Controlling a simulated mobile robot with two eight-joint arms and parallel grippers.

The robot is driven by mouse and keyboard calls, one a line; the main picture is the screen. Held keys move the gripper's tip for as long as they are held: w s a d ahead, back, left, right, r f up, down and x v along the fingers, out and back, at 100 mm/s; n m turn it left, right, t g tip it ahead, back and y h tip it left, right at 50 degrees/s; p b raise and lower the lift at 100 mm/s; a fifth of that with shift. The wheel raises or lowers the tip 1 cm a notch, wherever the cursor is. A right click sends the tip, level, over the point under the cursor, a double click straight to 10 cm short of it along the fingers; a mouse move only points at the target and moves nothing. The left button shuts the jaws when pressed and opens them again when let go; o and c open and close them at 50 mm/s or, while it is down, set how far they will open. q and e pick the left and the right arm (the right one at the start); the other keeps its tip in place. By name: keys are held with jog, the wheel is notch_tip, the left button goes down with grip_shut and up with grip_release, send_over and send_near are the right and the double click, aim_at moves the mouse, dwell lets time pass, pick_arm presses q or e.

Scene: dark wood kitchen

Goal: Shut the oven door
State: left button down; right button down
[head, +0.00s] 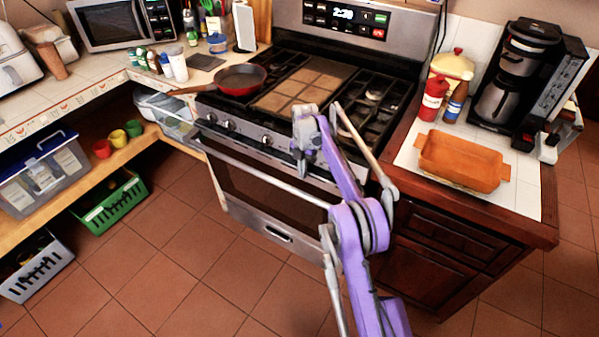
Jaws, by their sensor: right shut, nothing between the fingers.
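The oven door (270,192) is on the front of the steel range, below the knobs. It stands upright or nearly so, with a dark window and a long bar handle (250,164). I cannot tell whether a narrow gap is left at its top edge. My purple right arm crosses in front of the door's right part and hides it. My right gripper (303,170) points down near the right part of the range front, above the handle bar. It is shut and empty; I cannot tell whether it touches the door. My left gripper is out of view.
A red pan (240,80) sits on the cooktop's left side. An orange baking dish (462,160) and a coffee maker (512,85) stand on the right counter. A green crate (108,203) is under the left shelf. The tiled floor before the oven is clear.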

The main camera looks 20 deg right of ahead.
jog(key=shift+w+d, duration=0.1)
jog(key=shift+d, duration=0.05)
jog(key=shift+r, duration=0.1)
dwell(0.3)
notch_tip(320, 180, up, 11)
jog(key=p, duration=0.2)
jog(key=shift+d, duration=0.15)
jog(key=s+a+r+m+t, duration=0.2)
jog(key=s+a+r+m, duration=0.2)
jog(key=s+r+m, duration=0.3)
jog(key=s+a+r+m+t, duration=0.1)
jog(key=s+a+r+m, duration=0.4)
jog(key=s, duration=0.4)
jog(key=s+a+f+m+t, duration=0.1)
jog(key=s+f+m, duration=0.2)
jog(key=s, duration=0.5)
jog(key=s+a+f+m+t+p, duration=0.1)
jog(key=s+f+m, duration=0.3)
jog(key=s, duration=0.4)
jog(key=s+a+f+m, duration=0.1)
jog(key=s+f+m, duration=0.3)
jog(key=s+m, duration=0.2)
jog(key=shift+s+a+f+t, duration=0.2)
jog(key=shift+s+a+t, duration=0.2)
jog(key=shift+s, duration=0.7)
